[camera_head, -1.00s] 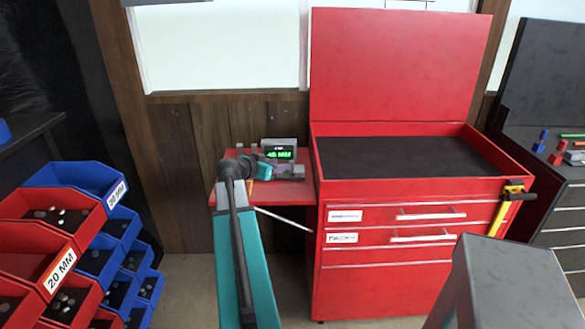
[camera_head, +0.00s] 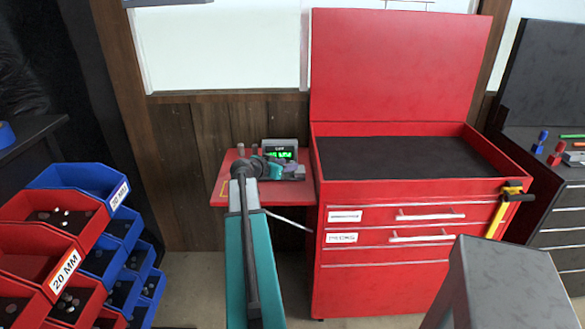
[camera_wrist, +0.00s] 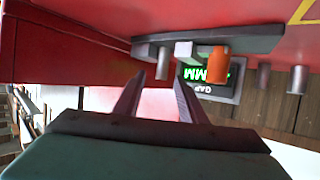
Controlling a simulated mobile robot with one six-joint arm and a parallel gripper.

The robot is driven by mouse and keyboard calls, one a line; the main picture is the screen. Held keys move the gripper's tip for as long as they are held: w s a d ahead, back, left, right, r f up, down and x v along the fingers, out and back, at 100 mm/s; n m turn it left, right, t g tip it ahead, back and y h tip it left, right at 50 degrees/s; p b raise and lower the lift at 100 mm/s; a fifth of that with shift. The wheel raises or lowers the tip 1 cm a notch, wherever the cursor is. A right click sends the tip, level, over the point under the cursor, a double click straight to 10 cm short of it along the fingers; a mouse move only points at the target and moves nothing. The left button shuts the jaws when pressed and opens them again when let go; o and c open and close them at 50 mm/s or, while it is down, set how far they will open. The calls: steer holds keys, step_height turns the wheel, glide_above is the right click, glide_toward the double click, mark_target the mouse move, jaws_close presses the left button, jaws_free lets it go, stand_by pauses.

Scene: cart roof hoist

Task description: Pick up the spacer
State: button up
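The wrist view shows a grey bar (camera_wrist: 145,45) with small upright pieces along it. A grey cylinder (camera_wrist: 163,64), a pale block (camera_wrist: 184,50) and an orange cylinder (camera_wrist: 219,64) are there. I cannot tell for sure which piece is the spacer. My gripper (camera_wrist: 160,82) is open, its two fingers apart with nothing between them. The grey cylinder stands just beyond the fingertips, between the two fingers as seen. In the head view my gripper is above the red side shelf (camera_head: 228,187), and my arm hides part of it.
A small display with green text (camera_head: 280,150) stands at the back of the shelf. Two more grey cylinders (camera_wrist: 263,78) (camera_wrist: 297,80) stand apart from the bar. The red tool chest (camera_head: 400,280) is at right. Red and blue bins (camera_head: 75,178) are at left.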

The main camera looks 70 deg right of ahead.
steer(key=shift+p+x, duration=0.3)
steer(key=shift+x, duration=1.05)
jaws_close()
